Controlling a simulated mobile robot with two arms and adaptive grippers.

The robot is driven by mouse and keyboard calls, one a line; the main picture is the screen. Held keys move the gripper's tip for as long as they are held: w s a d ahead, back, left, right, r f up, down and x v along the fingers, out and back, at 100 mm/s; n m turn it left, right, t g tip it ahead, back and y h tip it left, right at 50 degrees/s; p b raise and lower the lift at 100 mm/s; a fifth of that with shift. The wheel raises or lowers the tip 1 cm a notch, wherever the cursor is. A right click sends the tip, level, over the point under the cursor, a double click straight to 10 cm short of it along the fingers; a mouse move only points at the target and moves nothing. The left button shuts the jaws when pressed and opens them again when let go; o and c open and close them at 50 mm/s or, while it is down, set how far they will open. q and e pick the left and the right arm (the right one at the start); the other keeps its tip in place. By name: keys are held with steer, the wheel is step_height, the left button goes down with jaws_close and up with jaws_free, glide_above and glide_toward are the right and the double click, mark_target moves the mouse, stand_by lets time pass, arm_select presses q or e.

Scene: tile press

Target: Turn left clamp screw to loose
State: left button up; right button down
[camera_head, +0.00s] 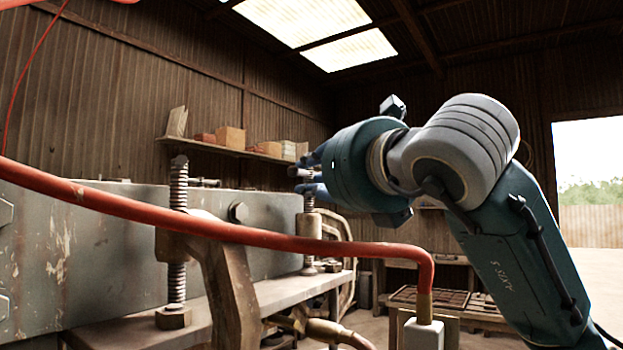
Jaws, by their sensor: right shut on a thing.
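A tall threaded clamp screw (177,282) stands upright at the left, passing through a rusty bracket arm, with its foot on the bench. A second clamp screw (308,262) stands farther back, in the middle of the view. My right gripper (306,181) reaches in from the right, at the top of this farther screw. Its blue fingers are shut on the screw's top end; the exact grip is small and partly hidden by the wrist. My left gripper is not in view.
A red hose (200,222) crosses in front of the press and bends down at a brass fitting. The grey press body (90,235) stands behind the bench (275,290). A wall shelf (225,149) holds boxes and bricks. Low racks (430,297) stand at the back right.

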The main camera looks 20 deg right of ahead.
steer(key=shift+w+d+f+n+g+y+p, duration=0.2)
steer(key=shift+w+d+n+g+y+p, duration=0.25)
steer(key=shift+n+g+y+p, duration=2.5)
steer(key=shift+w+d+f+n+g+y+p, duration=0.25)
steer(key=shift+w+d+n+g+y+p, duration=0.2)
steer(key=shift+n+g+y+p, duration=2.25)
steer(key=shift+w+d+f+n+g+y+p, duration=0.2)
steer(key=shift+w+d+n+g+y+p, duration=0.2)
steer(key=shift+n+g+y+p, duration=2.4)
steer(key=g+h+p, duration=0.1)
steer(key=g, duration=0.1)
steer(key=shift+f+n+g+p, duration=0.1)
steer(key=shift+n+g+p, duration=0.25)
steer(key=shift+p, duration=0.05)
steer(key=c, duration=1.5)
jaws_free()
steer(key=shift+r, duration=0.2)
